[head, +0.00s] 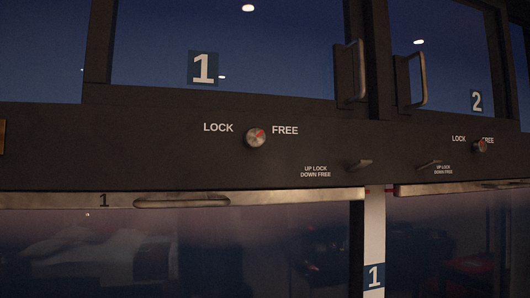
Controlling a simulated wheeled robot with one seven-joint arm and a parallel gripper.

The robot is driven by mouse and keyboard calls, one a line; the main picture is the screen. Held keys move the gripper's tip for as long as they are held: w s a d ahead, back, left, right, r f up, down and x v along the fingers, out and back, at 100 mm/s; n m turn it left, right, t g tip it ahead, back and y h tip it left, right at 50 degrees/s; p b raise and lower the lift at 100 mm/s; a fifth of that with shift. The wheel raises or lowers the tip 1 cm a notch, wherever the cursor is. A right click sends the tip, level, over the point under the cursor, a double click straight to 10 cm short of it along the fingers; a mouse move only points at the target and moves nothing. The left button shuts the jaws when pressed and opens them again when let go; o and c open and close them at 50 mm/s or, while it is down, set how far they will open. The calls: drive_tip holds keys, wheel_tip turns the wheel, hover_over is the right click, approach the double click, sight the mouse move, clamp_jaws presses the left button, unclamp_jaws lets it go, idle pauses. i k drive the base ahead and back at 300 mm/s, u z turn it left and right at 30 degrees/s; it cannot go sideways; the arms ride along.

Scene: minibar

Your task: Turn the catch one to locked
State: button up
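In the head view, a round metal knob (256,138) sits on the dark panel below the glass door marked 1, between the words LOCK on its left and FREE on its right. A red mark on its face points up and right, toward FREE. Lower right of it, a small metal lever (360,165) stands beside a label reading UP LOCK, DOWN FREE; it lies nearly level, its right end slightly higher. I cannot tell which of the two is called the catch. My gripper is not in view.
Door 1 has an upright handle (349,72); door 2 has one opposite (417,80). A second knob (480,145) and lever (430,164) sit at right. Below runs a metal rail marked 1 with a long handle (181,201). Nothing blocks the panel front.

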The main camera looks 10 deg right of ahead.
sight(349, 60)
drive_tip(key=z, duration=2)
drive_tip(key=k, duration=0.75)
drive_tip(key=u, duration=0.95)
